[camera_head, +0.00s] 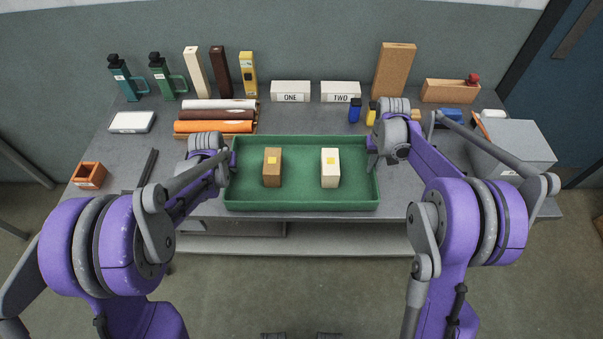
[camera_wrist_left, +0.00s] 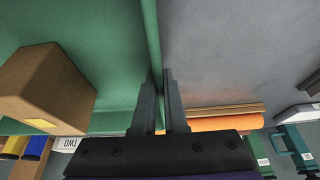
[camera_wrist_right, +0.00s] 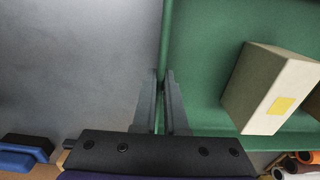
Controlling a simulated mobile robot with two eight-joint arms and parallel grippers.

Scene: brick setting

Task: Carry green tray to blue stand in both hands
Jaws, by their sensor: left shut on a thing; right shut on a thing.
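The green tray (camera_head: 302,201) is at the front middle of the grey table. It carries a brown block (camera_head: 272,172) and a cream block (camera_head: 330,174), both upright with yellow squares on top. My left gripper (camera_head: 231,165) is shut on the tray's left wall; the left wrist view shows the fingers (camera_wrist_left: 160,90) on either side of it. My right gripper (camera_head: 374,166) is shut on the right wall, and its fingers (camera_wrist_right: 163,90) straddle it in the right wrist view. I cannot tell whether the tray touches the table. I make out no blue stand.
Rolls (camera_head: 215,127) lie behind the tray at left. White blocks labelled ONE (camera_head: 291,91) and TWO (camera_head: 341,91) stand at the back. A grey box (camera_head: 515,146) is at the right. An orange open box (camera_head: 89,176) sits at the left.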

